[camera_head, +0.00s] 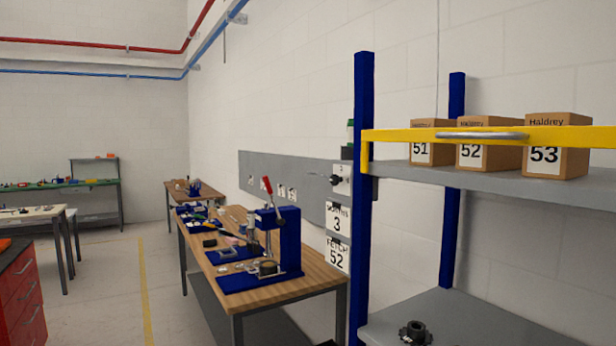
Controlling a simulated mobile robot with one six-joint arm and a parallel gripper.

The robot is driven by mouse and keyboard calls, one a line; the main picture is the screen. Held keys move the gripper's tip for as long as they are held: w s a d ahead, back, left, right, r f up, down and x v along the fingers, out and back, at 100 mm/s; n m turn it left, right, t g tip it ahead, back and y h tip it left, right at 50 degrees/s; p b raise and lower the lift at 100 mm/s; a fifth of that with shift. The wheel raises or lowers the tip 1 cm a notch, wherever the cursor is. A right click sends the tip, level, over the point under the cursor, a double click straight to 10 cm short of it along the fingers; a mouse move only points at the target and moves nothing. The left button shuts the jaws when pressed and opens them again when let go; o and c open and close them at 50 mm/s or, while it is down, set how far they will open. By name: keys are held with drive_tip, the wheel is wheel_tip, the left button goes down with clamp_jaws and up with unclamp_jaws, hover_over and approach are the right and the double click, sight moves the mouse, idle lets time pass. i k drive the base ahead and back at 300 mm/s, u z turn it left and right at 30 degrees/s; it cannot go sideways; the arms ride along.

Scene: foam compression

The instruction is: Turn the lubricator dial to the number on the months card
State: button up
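The months card (338,219) is a white card beside the blue shelf post, and it reads 3; the word above is partly hidden. A white plate with a black knob (337,181) is above it; I cannot tell its setting or whether it is the lubricator dial. A small green and dark fitting (350,136) shows higher up, partly hidden behind the post; it may be the lubricator. My gripper is not in view.
A fetch card (337,255) reads 52. A wooden workbench (295,294) with a blue press (289,240) stands along the wall. At right, a blue-posted shelf (400,172) holds boxes 51, 52 and 53 (556,146). A red drawer cabinet (22,290) is at left. The floor between is open.

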sight(334, 180)
drive_tip(key=u, duration=0.45)
drive_tip(key=i, duration=1.1)
drive_tip(key=u, duration=0.65)
drive_tip(key=k, duration=0.9)
drive_tip(key=u, duration=0.15)
drive_tip(key=i, duration=0.9)
